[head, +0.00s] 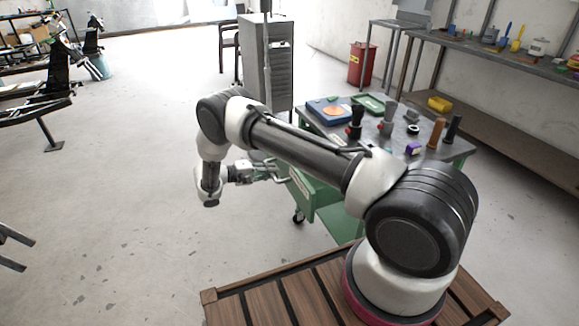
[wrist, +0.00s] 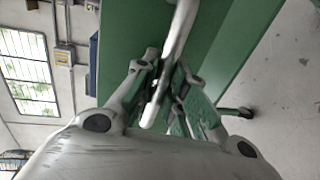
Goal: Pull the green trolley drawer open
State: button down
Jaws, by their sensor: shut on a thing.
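The green trolley (head: 338,228) stands ahead with a grey top that carries several tools. The green drawer front (head: 301,187) faces left in the head view, partly hidden behind my arm. In the wrist view the green front (wrist: 125,35) fills the upper middle, with a light metal handle bar (wrist: 178,38) running down from the top edge. My gripper (head: 276,172) is at the drawer front. In the wrist view my gripper (wrist: 165,82) has its fingers closed around the handle bar. I cannot tell how far out the drawer stands.
A blue box (head: 328,111) and a green tray (head: 368,103) lie on the trolley top. A grey cabinet (head: 266,65) and a red bin (head: 361,65) stand behind. A workbench (head: 480,48) lines the right wall. The floor left of my gripper is clear.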

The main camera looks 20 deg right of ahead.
jog(key=shift+f+v, duration=0.2)
jog(key=shift+v, duration=0.65)
jog(key=shift+f+v, duration=0.15)
jog(key=shift+v, duration=0.75)
jog(key=shift+f+v, duration=0.2)
jog(key=shift+v, duration=0.65)
jog(key=shift+a, duration=0.1)
jog(key=c, duration=1.5)
grip_release()
jog(key=shift+o, duration=0.2)
jog(key=v, duration=1.2)
